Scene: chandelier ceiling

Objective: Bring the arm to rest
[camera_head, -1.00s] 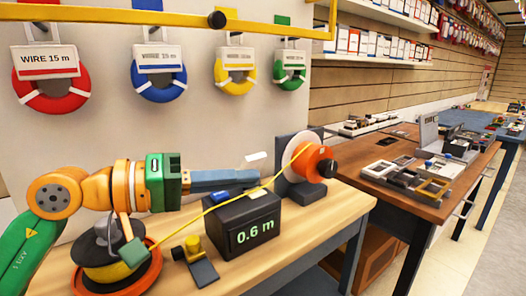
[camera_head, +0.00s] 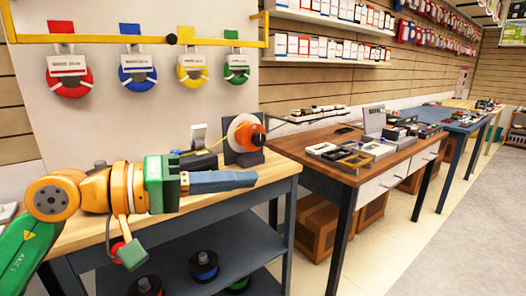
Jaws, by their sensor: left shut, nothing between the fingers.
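My left arm (camera_head: 95,192) comes in from the left, stretched across the front of the wooden workbench (camera_head: 262,176). Its left gripper (camera_head: 250,179) has blue-grey fingers that are shut with nothing between them. They point right, over the bench's front edge in the picture, and touch nothing that I can see. The orange-hubbed reel (camera_head: 246,135) stands behind the fingertips, apart from them. The dark measuring box (camera_head: 199,161) is mostly hidden behind the gripper. My right gripper is not in view.
Red (camera_head: 70,78), blue (camera_head: 138,74), yellow (camera_head: 192,67) and green (camera_head: 237,70) wire coils hang on the wall. Dark spools (camera_head: 204,266) sit on the bench's lower shelf. A brown table (camera_head: 300,142) with parts stands to the right. The floor (camera_head: 440,235) at right is clear.

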